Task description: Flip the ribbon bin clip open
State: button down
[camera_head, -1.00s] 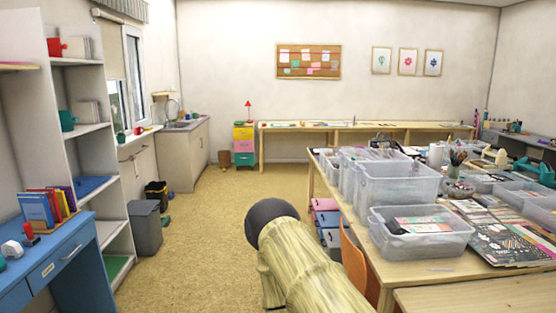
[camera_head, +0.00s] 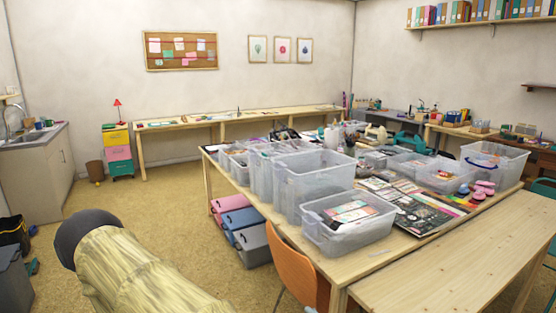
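Several clear plastic bins stand on the big wooden table in the head view. One tall clear bin (camera_head: 315,185) stands behind a low clear bin (camera_head: 348,222) that holds printed papers. Another clear bin (camera_head: 494,160) stands at the table's far right end. I cannot tell which one is the ribbon bin, and no clip can be made out at this distance. My gripper is not in view.
The wooden table (camera_head: 378,262) fills the right, with a lower bench (camera_head: 450,275) in front and an orange chair (camera_head: 292,268) at its near side. Pink, blue and grey boxes (camera_head: 258,243) sit under it. The floor (camera_head: 165,215) left of the table is open.

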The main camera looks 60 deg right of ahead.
aim_at(280, 166)
jog(key=z, duration=0.75)
jog(key=i, duration=0.9)
jog(key=z, duration=0.9)
